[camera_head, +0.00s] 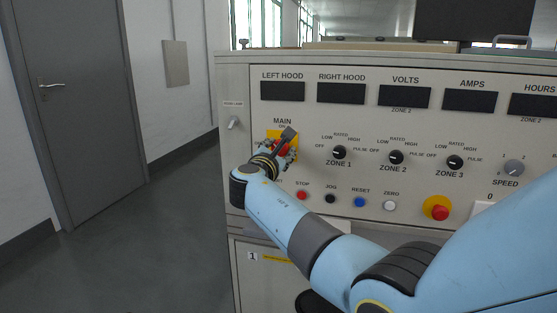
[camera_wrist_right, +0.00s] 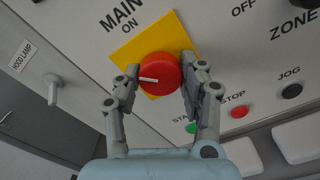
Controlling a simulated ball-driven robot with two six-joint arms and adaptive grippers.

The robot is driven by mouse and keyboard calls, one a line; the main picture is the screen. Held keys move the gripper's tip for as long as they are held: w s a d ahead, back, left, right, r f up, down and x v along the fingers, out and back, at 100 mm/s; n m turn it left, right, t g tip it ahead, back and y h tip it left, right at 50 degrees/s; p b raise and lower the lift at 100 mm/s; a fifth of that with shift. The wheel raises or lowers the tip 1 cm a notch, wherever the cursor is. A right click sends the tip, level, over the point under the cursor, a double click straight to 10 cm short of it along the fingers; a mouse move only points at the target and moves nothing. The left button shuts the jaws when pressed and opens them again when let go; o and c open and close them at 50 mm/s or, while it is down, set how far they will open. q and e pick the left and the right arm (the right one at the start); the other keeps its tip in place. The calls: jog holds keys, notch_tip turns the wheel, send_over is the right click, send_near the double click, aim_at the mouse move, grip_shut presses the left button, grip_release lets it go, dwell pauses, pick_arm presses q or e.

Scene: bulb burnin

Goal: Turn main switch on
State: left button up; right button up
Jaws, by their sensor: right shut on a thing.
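The main switch is a red round knob (camera_wrist_right: 160,74) with a white pointer mark, on a yellow plate (camera_wrist_right: 183,35) under the label MAIN ON. In the right wrist view my right gripper (camera_wrist_right: 160,82) has one finger on each side of the knob and is shut on it. The white mark lies nearly level, pointing left, not up toward ON. In the head view the right gripper (camera_head: 278,148) covers most of the knob; part of the yellow plate (camera_head: 273,134) shows. My left gripper is not in view.
The hood lamp toggle (camera_head: 233,122) is left of the main switch. The zone 1 knob (camera_head: 339,152) is to its right. A stop button (camera_head: 302,195) and a red emergency button (camera_head: 439,212) sit below. The displays are dark. Open floor lies left of the console.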

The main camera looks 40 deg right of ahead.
pick_arm(q)
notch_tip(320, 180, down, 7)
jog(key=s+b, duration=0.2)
jog(key=b, duration=0.4)
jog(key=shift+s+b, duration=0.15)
jog(key=shift+b, duration=0.15)
pick_arm(e)
jog(key=shift+f+m, duration=0.15)
jog(key=shift+m, duration=4.35)
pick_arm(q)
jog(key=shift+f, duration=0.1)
pick_arm(e)
jog(key=o, duration=1.2)
jog(key=shift+c, duration=0.2)
jog(key=v, duration=0.7)
jog(key=shift+s+a, duration=0.15)
jog(key=shift+a, duration=0.1)
